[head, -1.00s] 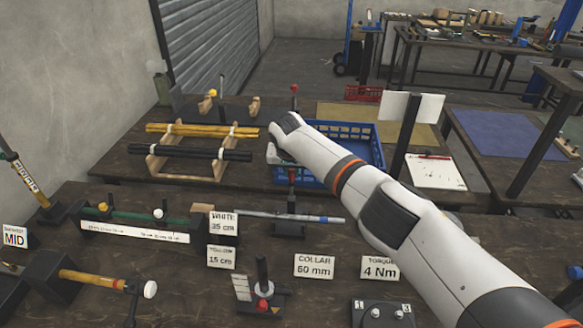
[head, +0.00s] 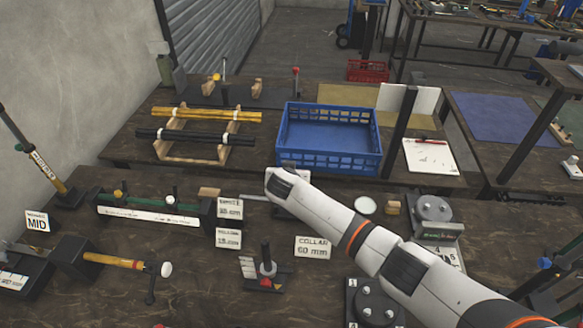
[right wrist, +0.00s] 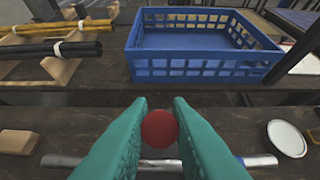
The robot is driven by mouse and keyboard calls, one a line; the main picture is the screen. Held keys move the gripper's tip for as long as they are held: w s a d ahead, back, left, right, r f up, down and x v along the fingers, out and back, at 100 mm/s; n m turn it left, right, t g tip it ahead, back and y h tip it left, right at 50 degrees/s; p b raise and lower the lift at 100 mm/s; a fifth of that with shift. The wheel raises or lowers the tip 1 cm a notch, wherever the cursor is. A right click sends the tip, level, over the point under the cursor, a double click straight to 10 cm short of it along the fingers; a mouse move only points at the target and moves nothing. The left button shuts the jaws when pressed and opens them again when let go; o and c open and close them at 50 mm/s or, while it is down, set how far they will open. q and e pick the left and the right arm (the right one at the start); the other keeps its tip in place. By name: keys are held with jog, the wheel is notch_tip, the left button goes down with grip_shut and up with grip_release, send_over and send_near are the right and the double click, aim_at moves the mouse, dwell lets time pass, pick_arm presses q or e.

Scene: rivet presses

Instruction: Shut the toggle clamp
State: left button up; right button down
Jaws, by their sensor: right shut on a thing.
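My right gripper (right wrist: 163,105) shows in the right wrist view as two teal fingers, shut on a red ball knob (right wrist: 160,128). The knob looks like the toggle clamp's handle end; the clamp's body is hidden below the fingers. A silver rod (right wrist: 258,160) lies crosswise beneath them. In the head view my white right forearm covers the clamp and the fingers; the rod's left end (head: 254,197) shows beside the arm. I cannot tell how far the clamp's handle is tilted. My left gripper is not in view.
A blue crate (head: 375,158) stands behind the gripper. A wooden block (right wrist: 17,141) is at left and a white round dish (right wrist: 287,138) at right. A short stand with a dark post (head: 265,257) and a COLLAR sign (head: 312,248) are in front.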

jog(key=shift+s+f+t+b, duration=0.35)
jog(key=shift+s+t+b, duration=0.15)
jog(key=shift+t+b, duration=0.1)
jog(key=c, duration=1.3)
grip_release()
jog(key=shift+a, duration=0.1)
jog(key=b+v, duration=0.1)
jog(key=v, duration=1.1)
